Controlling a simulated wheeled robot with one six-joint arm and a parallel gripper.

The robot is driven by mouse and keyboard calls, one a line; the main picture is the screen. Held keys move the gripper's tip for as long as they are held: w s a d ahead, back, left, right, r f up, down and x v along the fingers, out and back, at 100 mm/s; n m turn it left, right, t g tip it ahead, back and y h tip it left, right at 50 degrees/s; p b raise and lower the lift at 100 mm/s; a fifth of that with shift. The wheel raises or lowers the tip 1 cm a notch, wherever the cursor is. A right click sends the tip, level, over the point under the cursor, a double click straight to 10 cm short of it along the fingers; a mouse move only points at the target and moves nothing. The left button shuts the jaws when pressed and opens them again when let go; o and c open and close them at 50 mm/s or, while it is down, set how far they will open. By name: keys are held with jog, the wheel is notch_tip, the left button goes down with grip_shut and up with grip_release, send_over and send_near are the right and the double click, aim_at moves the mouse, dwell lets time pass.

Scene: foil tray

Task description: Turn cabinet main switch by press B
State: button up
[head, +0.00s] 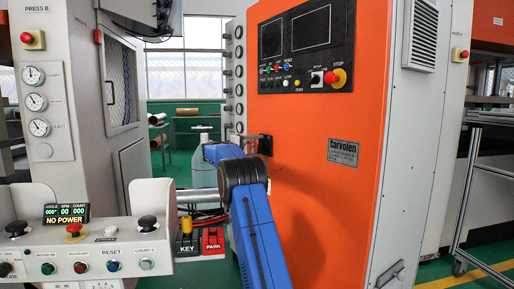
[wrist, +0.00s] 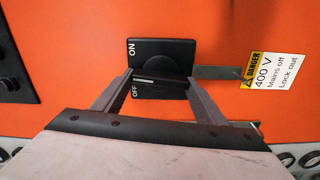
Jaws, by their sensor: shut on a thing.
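The cabinet main switch (wrist: 165,54) is a black plate with a round dark knob on an orange face in the wrist view. ON is printed at its upper left and OFF at its lower left. A white line on the knob lies nearly level, close to OFF. My gripper (wrist: 160,82) has a finger on each side of the knob's lower part and is shut on it. In the head view, a black fitting, apparently the switch (head: 266,145), sits on the orange cabinet (head: 300,190), with my gripper mostly hidden behind my arm.
A yellow danger label (wrist: 268,77) is right of the switch. A red PARK box (head: 213,241) and a KEY box (head: 187,241) stand beside my arm. A cart (head: 480,170) is at right.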

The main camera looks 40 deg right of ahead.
jog(key=shift+f+n, duration=0.15)
jog(key=shift+n, duration=2.4)
jog(key=shift+f+n, duration=0.15)
jog(key=shift+n, duration=2.4)
jog(key=o, duration=1.1)
jog(key=shift+c, duration=0.2)
jog(key=shift+a, duration=0.1)
jog(key=w+a, duration=0.2)
jog(key=a, duration=1.5)
jog(key=shift+w, duration=0.25)
jog(key=shift+a, duration=0.1)
